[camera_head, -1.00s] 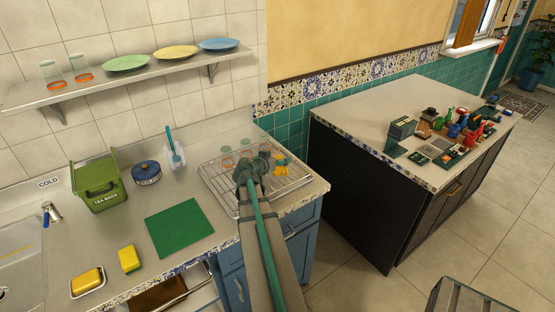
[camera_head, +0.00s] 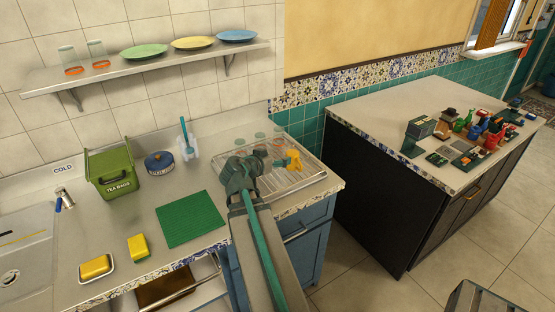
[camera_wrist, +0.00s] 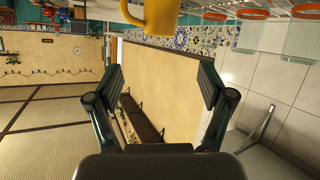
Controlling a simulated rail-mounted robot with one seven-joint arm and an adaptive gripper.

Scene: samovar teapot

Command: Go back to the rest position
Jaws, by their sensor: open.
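My arm reaches up from the bottom of the head view, and its wrist (camera_head: 242,178) is over the left edge of the wire drying rack (camera_head: 312,180). The fingers are hard to make out there. In the wrist view my gripper (camera_wrist: 161,82) is open, with nothing between its fingers. A yellow mug (camera_head: 293,160) is on the rack, to the right of my wrist and apart from it. It also shows in the wrist view (camera_wrist: 160,14), at the top edge, beyond the fingertips.
A green tea bag box (camera_head: 112,173), a blue tin (camera_head: 159,163), a green mat (camera_head: 190,218) and a yellow sponge (camera_head: 138,247) lie left. A shelf (camera_head: 110,77) hangs above. A dark island (camera_head: 385,200) stands right.

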